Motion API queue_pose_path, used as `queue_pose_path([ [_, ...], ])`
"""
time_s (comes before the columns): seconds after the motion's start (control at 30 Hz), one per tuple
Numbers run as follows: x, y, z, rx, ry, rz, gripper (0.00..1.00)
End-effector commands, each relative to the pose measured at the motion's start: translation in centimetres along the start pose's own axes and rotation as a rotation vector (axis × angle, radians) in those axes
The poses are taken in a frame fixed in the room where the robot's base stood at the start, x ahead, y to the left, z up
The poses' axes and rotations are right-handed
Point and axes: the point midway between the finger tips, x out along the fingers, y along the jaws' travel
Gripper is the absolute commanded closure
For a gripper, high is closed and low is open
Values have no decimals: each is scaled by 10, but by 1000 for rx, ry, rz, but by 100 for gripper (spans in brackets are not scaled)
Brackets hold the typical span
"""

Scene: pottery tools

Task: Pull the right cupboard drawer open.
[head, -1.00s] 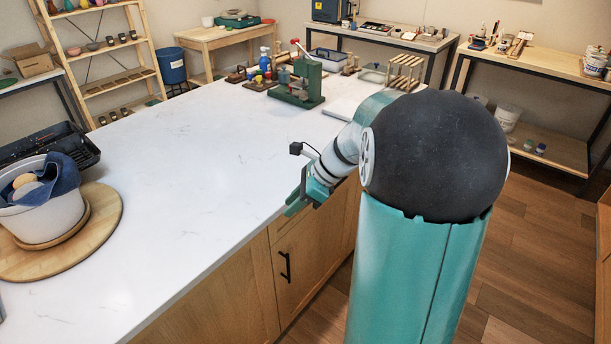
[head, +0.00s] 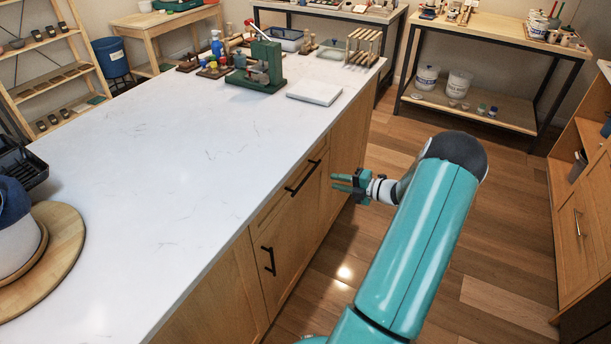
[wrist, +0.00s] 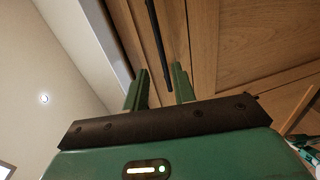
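The drawer front (head: 275,206) is a narrow wooden panel just under the white countertop, and it looks closed. Its long black bar handle (head: 303,177) runs along it. My gripper (head: 333,182) is open and empty to the right of the handle in the head view, with its fingers pointing toward the cupboard. In the wrist view the dark handle (wrist: 158,45) runs lengthwise into the space between my two fingers (wrist: 160,70). I cannot tell how far beyond the fingertips it is; no contact shows.
A cupboard door with a vertical black handle (head: 268,260) is below the drawer. The white countertop (head: 190,150) overhangs close above. The wooden floor (head: 400,150) beside the cupboard is clear. Another cabinet (head: 585,225) stands at the far right.

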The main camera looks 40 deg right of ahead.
Motion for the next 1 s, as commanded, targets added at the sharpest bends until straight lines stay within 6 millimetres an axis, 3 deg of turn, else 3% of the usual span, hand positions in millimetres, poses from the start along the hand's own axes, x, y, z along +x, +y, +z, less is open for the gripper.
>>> queue_pose_path([
  [0.4, 83, 0, -1, -2, 5, 0, 74],
  [0.6, 113, 0, -1, -3, 4, -2, 74],
  [1.0, 121, 0, -1, -3, 2, -2, 76],
])
